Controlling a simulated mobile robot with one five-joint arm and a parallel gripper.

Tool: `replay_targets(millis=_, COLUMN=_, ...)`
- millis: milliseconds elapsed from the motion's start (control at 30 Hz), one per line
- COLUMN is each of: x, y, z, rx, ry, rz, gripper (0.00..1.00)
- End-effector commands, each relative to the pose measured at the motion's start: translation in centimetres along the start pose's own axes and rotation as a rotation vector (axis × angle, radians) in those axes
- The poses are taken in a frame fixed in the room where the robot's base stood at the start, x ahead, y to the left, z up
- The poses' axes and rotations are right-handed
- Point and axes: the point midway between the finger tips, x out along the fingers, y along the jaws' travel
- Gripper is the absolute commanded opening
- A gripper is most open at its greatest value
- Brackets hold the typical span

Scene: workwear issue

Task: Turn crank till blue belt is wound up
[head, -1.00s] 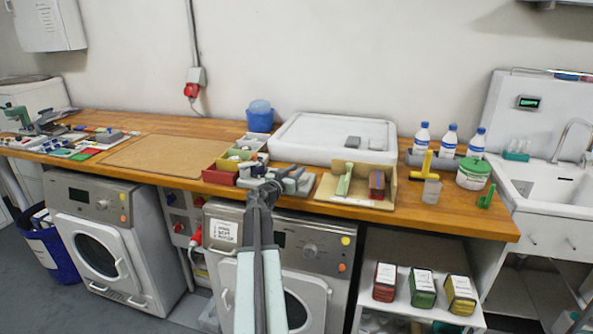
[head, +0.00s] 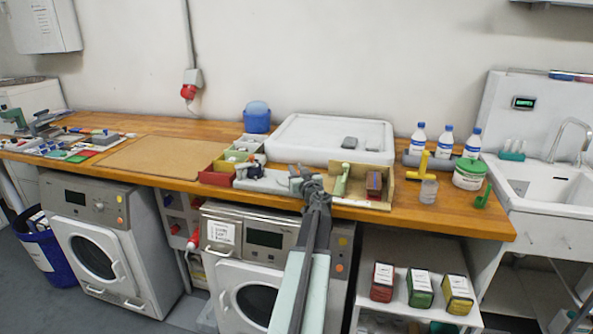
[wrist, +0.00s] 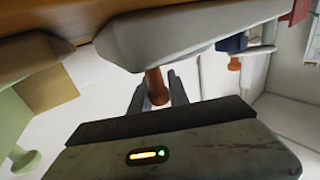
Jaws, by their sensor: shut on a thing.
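The winder (head: 265,182), a grey device on the bench's front edge, stands left of my gripper (head: 309,186). In the wrist view, an orange-brown crank knob (wrist: 155,84) hangs from a pale grey crank arm (wrist: 175,38). My gripper (wrist: 158,95) is shut on this knob, with one finger on each side. A small dark blue piece (wrist: 232,43) shows beyond the crank arm; I cannot tell whether it is the belt. How much belt is wound cannot be made out.
Red and green bins (head: 216,173) stand left of the winder. A cardboard tray (head: 350,200) with a green-handled tool and a dark red block is close on the right. A white basin (head: 330,137) stands behind. Washing machines (head: 95,235) are below the bench.

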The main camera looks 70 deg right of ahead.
Motion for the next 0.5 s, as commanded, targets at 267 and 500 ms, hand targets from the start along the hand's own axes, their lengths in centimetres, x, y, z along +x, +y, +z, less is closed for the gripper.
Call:
replay_targets(millis=267, x=0.44, y=0.13, z=-0.07, rx=0.002, ry=0.001, rz=-0.14, gripper=0.0)
replay_targets(millis=500, x=0.45, y=0.02, z=-0.08, rx=0.002, ry=0.002, rz=-0.191, gripper=0.0)
